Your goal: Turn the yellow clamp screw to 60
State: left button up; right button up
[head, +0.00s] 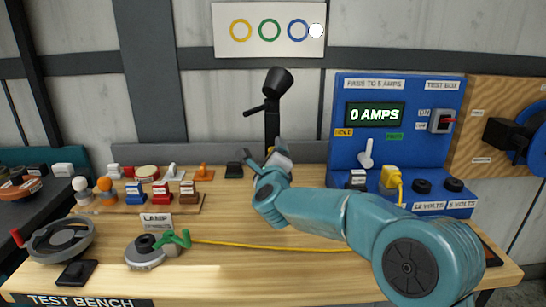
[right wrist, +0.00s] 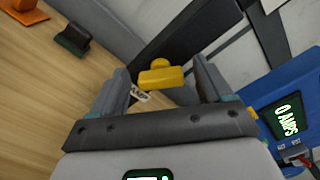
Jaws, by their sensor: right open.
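The yellow clamp screw (right wrist: 162,76) shows in the right wrist view, in front of a dark post (right wrist: 190,35). It has a wide bar-like head and a small knob above. My right gripper (right wrist: 160,70) is open, one finger on each side of the screw, with visible gaps to both. In the head view my right gripper (head: 279,155) is at the foot of the black stand (head: 272,125) at the back of the bench, and the screw is hidden there. My left gripper is not in view.
The blue test box (head: 345,125) stands to the right and reads 0 AMPS. A dark block (right wrist: 73,40) and an orange piece (right wrist: 25,10) are left of my gripper. A grey lamp base (head: 145,258) with a green clip and yellow wire (head: 270,247) is in front.

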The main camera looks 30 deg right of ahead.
jog(key=shift+s+a, duration=0.1)
jog(key=b+v, duration=0.4)
jog(key=v, duration=0.4)
jog(key=shift+s+a, duration=0.15)
jog(key=shift+s, duration=0.2)
